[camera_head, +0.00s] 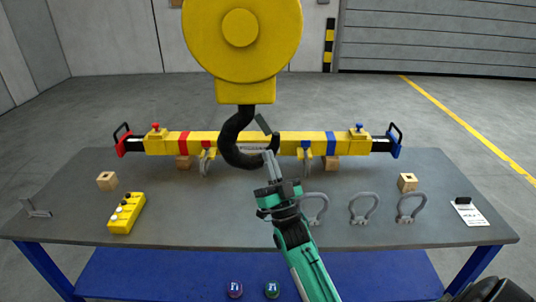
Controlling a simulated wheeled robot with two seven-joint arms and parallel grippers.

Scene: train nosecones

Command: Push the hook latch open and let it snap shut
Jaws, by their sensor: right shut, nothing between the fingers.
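The large black hook (228,148) hangs from a yellow pulley block (243,45) over the middle of the table. Its grey latch (264,124) shows as a short slanted piece at the hook's mouth, near the shank. My right gripper (269,158) is shut and empty. Its fingertips point up at the right side of the hook, close to the hook's tip; I cannot tell whether they touch it. The latch's lower end is partly hard to make out against the hook tip. My left gripper is not in view.
A yellow beam (290,139) with red and blue bands lies behind the hook on wooden blocks. Grey shackles (364,208) stand right of my arm. A yellow button box (126,213) sits at left on the grey table (200,220). A white tag (468,212) lies far right.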

